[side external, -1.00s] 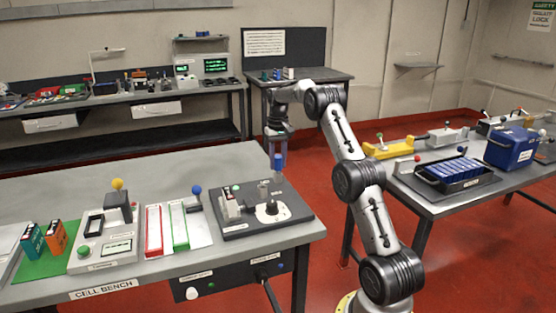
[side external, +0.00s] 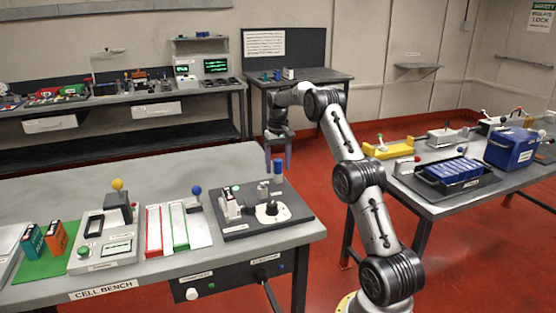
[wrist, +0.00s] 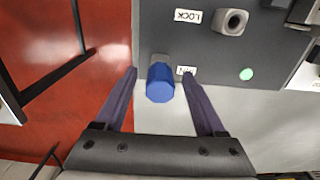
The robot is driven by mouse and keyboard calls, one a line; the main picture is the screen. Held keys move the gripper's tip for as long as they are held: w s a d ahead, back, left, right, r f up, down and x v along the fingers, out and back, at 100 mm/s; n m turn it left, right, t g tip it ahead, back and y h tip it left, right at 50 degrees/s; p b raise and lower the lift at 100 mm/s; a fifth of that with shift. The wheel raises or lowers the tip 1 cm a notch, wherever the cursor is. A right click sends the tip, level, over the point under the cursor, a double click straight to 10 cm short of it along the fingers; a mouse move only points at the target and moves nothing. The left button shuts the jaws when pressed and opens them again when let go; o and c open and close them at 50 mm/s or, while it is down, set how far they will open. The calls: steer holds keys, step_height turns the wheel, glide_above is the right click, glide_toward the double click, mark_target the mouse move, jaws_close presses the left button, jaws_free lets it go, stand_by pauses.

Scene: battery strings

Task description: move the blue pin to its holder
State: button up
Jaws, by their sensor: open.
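The blue pin (side external: 278,166) stands upright near the far right corner of the dark board (side external: 243,226) on the cell bench. Its lower end is on a short grey piece, which I take for its holder. In the wrist view the blue pin (wrist: 160,83) shows end-on beside a small white label that seems to read PIN. My gripper (side external: 278,168) is open, with one finger on each side of the pin and a gap on both sides. The wrist view also shows the open gripper (wrist: 159,72). The pin's lower end is hidden there.
A grey socket (wrist: 232,21) beside a LOCK label and a green light (wrist: 246,74) sit on the board. A blue-knobbed lever (side external: 196,192) stands to its left. The bench edge is close to the pin, with red floor beyond.

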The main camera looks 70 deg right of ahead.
step_height(320, 180, up, 14)
stand_by(0.5)
steer(key=shift+f, duration=0.1)
